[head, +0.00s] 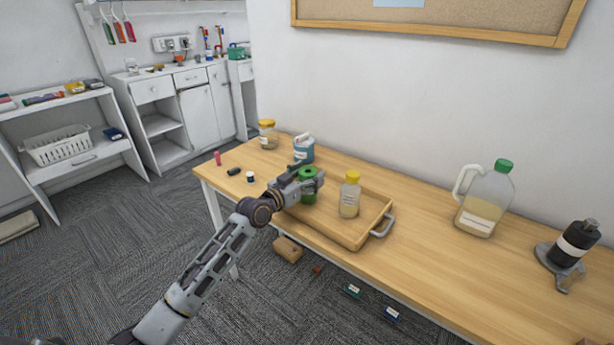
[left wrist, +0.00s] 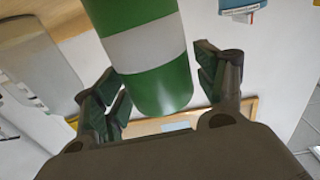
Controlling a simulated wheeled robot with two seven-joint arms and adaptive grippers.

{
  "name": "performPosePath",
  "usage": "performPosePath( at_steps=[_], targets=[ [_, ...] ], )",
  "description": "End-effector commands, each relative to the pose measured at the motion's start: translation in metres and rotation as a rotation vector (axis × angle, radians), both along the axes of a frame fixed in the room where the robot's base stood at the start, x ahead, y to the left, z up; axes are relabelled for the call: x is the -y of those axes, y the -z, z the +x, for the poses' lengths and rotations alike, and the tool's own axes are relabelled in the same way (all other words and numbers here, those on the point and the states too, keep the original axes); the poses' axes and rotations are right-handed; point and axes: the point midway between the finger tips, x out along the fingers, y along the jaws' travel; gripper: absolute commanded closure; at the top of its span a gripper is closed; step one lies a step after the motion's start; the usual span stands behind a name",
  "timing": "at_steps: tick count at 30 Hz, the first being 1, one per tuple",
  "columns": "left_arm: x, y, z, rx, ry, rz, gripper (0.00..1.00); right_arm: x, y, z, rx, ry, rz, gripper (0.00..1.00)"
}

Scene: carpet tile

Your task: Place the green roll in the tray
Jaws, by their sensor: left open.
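The green roll (head: 307,173) stands upright at the left part of the wooden tray (head: 352,239). My left gripper (head: 312,183) is at the roll and hides its middle in the head view. In the left wrist view the roll (left wrist: 158,93) shows green with a white band, between the two spread fingers of the left gripper (left wrist: 158,78). The gripper is open. Whether a finger touches the roll, and how the roll's base meets the tray floor, I cannot tell. My right gripper is in neither view.
A yellow-capped bottle (head: 350,196) stands in the tray, right of the roll. A blue-and-white container (head: 303,149) and a yellow-lidded jar (head: 268,135) stand behind. A large jug (head: 484,200) and a black bottle (head: 575,243) stand at the right.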

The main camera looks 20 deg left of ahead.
Motion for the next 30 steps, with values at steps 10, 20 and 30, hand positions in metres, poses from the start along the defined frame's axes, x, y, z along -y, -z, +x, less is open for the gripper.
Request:
performPosePath(
  at_steps=[10, 20, 30],
  targets=[
    [-0.002, -0.002, -0.004, -0.001, -0.001, 0.000, 0.28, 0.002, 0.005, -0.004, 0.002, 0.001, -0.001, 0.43],
    [-0.012, -0.002, -0.028, -0.001, 0.000, 0.001, 0.28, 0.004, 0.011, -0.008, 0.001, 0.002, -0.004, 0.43],
    [-0.022, -0.002, -0.055, -0.001, 0.001, 0.001, 0.28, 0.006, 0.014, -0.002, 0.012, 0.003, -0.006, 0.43]
  ],
)
